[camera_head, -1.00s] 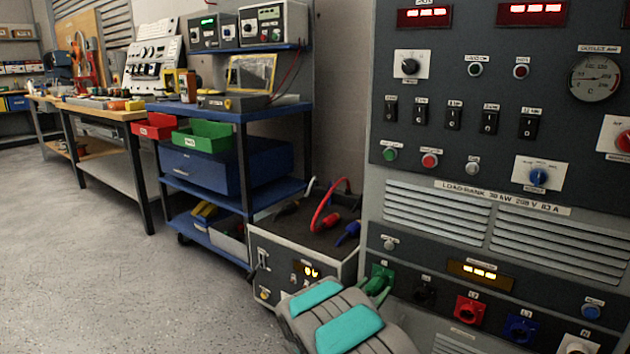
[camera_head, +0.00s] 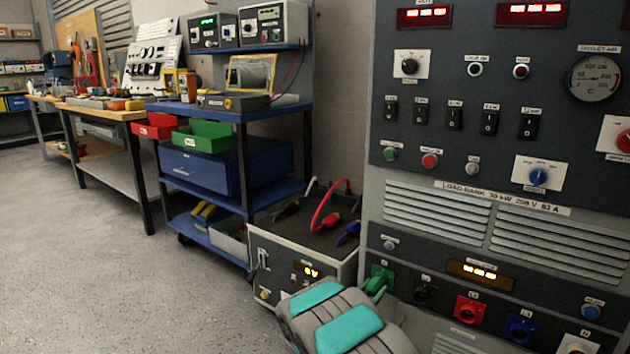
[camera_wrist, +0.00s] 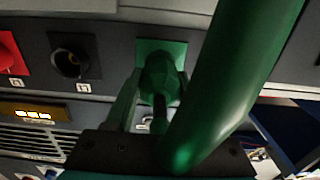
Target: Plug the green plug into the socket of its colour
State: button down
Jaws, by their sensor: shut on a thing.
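The green plug (camera_wrist: 160,72) is in my gripper (camera_wrist: 157,98), which is shut on it. Its thick green cable (camera_wrist: 236,75) sweeps across the right of the wrist view. The plug's front end lies in line with the green socket (camera_wrist: 181,50) and overlaps it in that view. I cannot tell how deep the plug sits. In the head view the green socket (camera_head: 379,271) is at the left end of the load bank's bottom socket row, with the green plug (camera_head: 374,288) right at it. My arm hides part of the area below.
A black socket (camera_head: 425,292), a red socket (camera_head: 468,309) and a blue socket (camera_head: 519,328) continue the row to the right. A grey box (camera_head: 310,240) with red and blue cables stands left of the panel. A blue cart (camera_head: 236,115) stands behind it.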

jog(key=shift+f+m+b, duration=0.15)
jog(key=shift+m+b, duration=0.85)
jog(key=shift+b, duration=0.55)
jog(key=shift+m+b, duration=2)
jog(key=shift+b, duration=1.3)
jog(key=shift+m, duration=0.6)
jog(key=m, duration=0.5)
jog(key=shift+c, duration=0.9)
grip_release()
jog(key=shift+s+a, duration=0.1)
jog(key=shift+v, duration=2.4)
